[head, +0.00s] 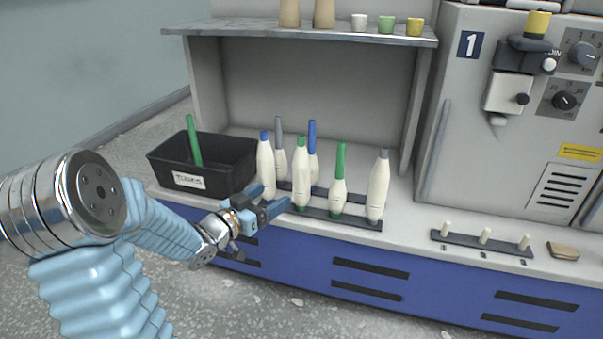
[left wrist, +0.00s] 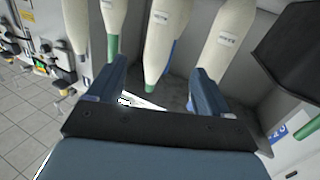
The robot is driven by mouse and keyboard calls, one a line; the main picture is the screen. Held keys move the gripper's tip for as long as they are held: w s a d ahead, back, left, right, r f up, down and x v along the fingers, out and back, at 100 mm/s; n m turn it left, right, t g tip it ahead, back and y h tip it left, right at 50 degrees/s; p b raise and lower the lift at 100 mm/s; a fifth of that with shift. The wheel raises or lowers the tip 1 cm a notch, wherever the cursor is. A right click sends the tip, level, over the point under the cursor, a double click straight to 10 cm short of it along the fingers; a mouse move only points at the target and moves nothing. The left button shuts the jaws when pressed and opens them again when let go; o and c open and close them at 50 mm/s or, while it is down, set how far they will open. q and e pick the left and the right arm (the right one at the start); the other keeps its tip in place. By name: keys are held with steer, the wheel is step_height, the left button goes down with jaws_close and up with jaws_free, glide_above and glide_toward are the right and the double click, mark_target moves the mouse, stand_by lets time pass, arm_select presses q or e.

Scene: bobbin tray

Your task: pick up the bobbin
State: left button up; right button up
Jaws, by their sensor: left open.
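Several cream bobbins stand upright in two rows on the shelf's dark peg strips. In the front row are a blue-topped bobbin (head: 265,172), a green-topped one (head: 302,178), a thinly wound green one (head: 338,198) and a full grey-topped one (head: 378,190). A grey-topped bobbin (head: 280,150) and a blue-topped bobbin (head: 313,148) stand behind. My left gripper (head: 273,199) is open and empty, low in front of the blue- and green-topped bobbins. In the left wrist view the green-topped bobbin (left wrist: 165,38) lies ahead, between the spread fingers (left wrist: 155,85). Contact is not visible.
A black bin (head: 225,187) labelled TUBES holds a green tube (head: 194,142), left of the bobbins. A strip of short pegs (head: 484,237) and a tan block (head: 563,250) lie right. An upper shelf (head: 300,36) hangs above; a machine panel (head: 500,130) rises right.

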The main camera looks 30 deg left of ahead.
mark_target(299, 170)
arm_select(q)
steer(key=shift+m, duration=0.3)
steer(key=w, duration=0.4)
steer(key=w+d+r+b, duration=0.1)
steer(key=w, duration=0.3)
steer(key=w+d, duration=0.1)
steer(key=w, duration=0.3)
steer(key=shift+w+r, duration=0.4)
steer(key=shift+r, duration=0.1)
steer(key=c, duration=1.1)
